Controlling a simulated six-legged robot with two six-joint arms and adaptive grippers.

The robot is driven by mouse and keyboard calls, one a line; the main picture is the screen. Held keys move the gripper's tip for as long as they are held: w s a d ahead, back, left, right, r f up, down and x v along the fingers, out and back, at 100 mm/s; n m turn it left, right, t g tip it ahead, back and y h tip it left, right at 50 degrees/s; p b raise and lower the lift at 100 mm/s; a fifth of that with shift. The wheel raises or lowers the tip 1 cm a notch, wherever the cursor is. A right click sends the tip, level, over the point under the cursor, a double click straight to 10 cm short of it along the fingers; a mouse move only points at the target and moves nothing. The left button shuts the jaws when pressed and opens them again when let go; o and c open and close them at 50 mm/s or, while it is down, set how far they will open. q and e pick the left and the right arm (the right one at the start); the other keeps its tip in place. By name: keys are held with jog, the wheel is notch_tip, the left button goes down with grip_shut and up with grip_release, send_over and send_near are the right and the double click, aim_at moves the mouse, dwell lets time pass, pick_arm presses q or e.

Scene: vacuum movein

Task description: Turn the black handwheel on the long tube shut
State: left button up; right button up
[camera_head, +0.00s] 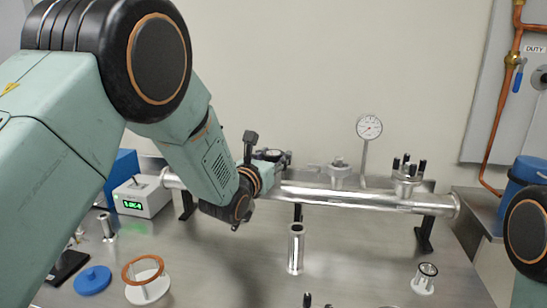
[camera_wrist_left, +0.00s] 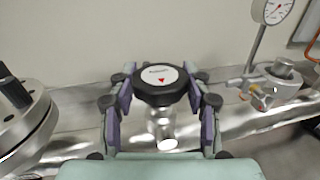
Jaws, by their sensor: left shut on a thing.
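The long tube (camera_head: 370,200) is shiny metal and runs level across the back of the bench in the head view. In the head view my left wrist hides much of the tube's left part. My right gripper is out of view.
A dial gauge (camera_head: 369,127) and a flange with black knobs (camera_head: 408,172) stand on the tube to the right. A box with a green display (camera_head: 142,197) stands left. Upright metal fittings (camera_head: 296,249) and a blue cap (camera_head: 92,280) are in front.

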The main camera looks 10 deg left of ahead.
pick_arm(q)
jog(key=shift+h, duration=0.3)
jog(key=shift+a+f+m+g+h+b, duration=0.1)
jog(key=shift+m+g+h+b, duration=0.5)
jog(key=shift+m+h, duration=0.95)
jog(key=shift+m+g+h+b, duration=0.35)
jog(key=shift+m+g+h, duration=0.8)
jog(key=shift+h, duration=0.5)
jog(key=shift+m+g+h+b, duration=0.35)
jog(key=shift+m+g+h, duration=0.8)
jog(key=shift+h, duration=0.45)
jog(key=shift+d, duration=0.2)
jog(key=o, duration=1.2)
jog(key=shift+w+d+f, duration=0.1)
jog(key=shift+c, duration=0.2)
